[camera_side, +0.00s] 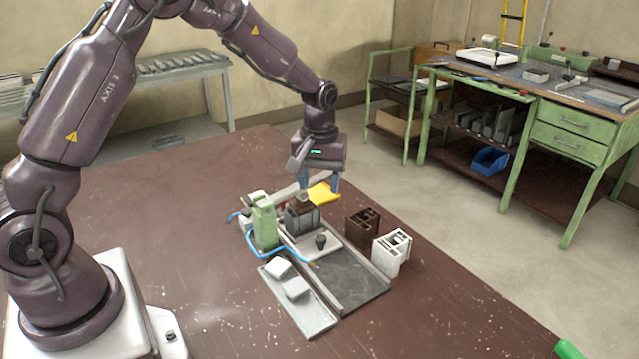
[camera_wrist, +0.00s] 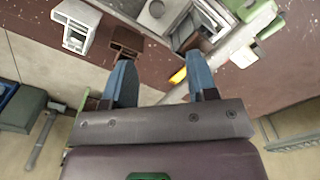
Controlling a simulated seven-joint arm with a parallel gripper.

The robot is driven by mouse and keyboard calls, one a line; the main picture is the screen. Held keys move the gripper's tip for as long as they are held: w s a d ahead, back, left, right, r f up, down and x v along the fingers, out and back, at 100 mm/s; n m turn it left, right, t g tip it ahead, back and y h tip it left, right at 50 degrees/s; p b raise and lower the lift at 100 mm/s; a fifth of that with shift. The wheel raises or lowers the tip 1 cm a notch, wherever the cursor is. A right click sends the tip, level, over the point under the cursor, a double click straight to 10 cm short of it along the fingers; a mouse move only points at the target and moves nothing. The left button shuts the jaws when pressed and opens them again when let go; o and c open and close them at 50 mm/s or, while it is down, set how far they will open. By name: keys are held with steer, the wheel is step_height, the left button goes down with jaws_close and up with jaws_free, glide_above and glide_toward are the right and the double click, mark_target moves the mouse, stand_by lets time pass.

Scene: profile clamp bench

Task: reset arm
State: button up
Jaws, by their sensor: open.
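My gripper (camera_side: 319,187) is above the far end of the clamp fixture on the brown table. In the wrist view its two blue fingers (camera_wrist: 163,85) stand wide apart with nothing held between them. A yellow piece (camera_side: 322,194) shows just at the fingers in the side view; whether they touch is unclear. The fixture has a dark clamp block (camera_side: 301,216), a green block (camera_side: 263,222) with a blue hose, and a dark grey plate (camera_side: 345,281). A brown profile (camera_side: 362,228) and a white profile (camera_side: 391,253) stand to the right of it.
A metal tray (camera_side: 313,318) with two light blocks lies in front of the fixture. The brown table (camera_side: 170,235) is clear to the left. A green workbench (camera_side: 575,120) stands behind at the right, beyond the floor.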

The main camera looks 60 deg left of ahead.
steer(key=s+d+r+m+t, duration=0.2)
steer(key=s+d+r+m, duration=0.1)
steer(key=s+r, duration=0.6)
steer(key=s+d+r+m+t, duration=0.3)
steer(key=s+r+m, duration=0.3)
steer(key=s, duration=0.9)
step_height(320, 180, up, 3)
steer(key=shift+d+r+t, duration=0.2)
steer(key=shift+d+t, duration=0.1)
steer(key=shift+d, duration=0.25)
